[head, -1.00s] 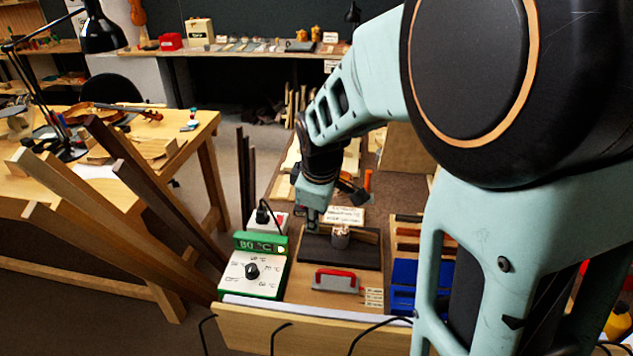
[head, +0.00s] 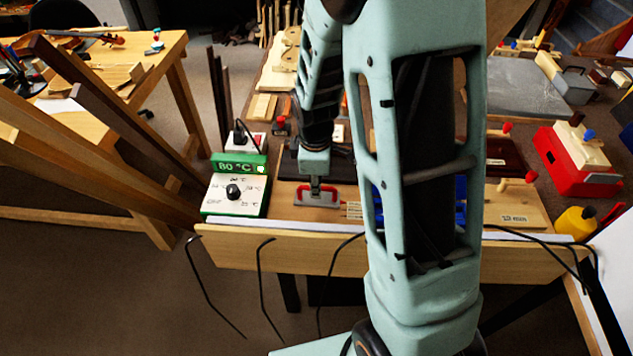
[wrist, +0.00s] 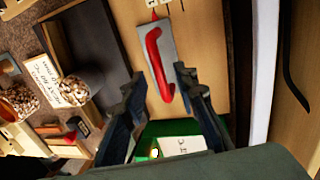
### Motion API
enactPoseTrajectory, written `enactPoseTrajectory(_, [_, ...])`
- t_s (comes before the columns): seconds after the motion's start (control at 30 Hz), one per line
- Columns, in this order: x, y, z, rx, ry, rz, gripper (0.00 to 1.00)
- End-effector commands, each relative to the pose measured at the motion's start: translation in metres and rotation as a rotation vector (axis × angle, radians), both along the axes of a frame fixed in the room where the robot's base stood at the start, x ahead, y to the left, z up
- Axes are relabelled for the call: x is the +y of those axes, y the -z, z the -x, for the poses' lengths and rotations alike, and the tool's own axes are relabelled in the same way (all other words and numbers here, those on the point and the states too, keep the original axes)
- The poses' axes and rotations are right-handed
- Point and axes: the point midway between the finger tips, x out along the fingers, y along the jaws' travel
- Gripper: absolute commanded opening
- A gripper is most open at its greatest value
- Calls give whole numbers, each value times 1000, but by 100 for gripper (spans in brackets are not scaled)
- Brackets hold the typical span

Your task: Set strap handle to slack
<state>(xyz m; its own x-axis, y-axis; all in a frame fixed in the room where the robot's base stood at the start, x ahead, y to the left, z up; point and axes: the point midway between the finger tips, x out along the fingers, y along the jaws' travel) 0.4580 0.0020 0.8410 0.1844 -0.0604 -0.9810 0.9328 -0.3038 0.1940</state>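The strap handle (head: 318,200) is a red bar on a pale grey plate, on the wooden bench behind its front edge. It also shows in the wrist view (wrist: 154,52), where one end of the red bar lies between my fingertips as seen. My gripper (head: 316,188) points down over the handle in the head view and hides part of it. In the wrist view my gripper (wrist: 158,84) has its two dark fingers spread apart on either side of the bar. I cannot tell whether they touch it. Small labels (head: 354,210) beside the plate are too small to read.
A green and white dial box (head: 236,193) reading 80 °C stands left of the handle. A dark slab (wrist: 88,45) lies behind it. Cables hang over the bench's front board (head: 290,250). A red block (head: 572,160) and a yellow bottle (head: 576,222) are at right.

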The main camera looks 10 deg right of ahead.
Motion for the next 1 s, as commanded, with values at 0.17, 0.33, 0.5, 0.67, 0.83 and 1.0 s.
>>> enactPoseTrajectory(0.17, [0,6,-2,-1,1,0,27])
enactPoseTrajectory(0.33, [0,6,-1,-1,1,0,27])
enactPoseTrajectory(0.5, [0,6,-1,-1,1,0,13])
enactPoseTrajectory(0.67, [-1,6,-1,-1,1,0,0])
enactPoseTrajectory(0.83, [-1,6,-1,-1,1,0,0])
enactPoseTrajectory(1.0, [-1,6,-3,-1,1,0,0])
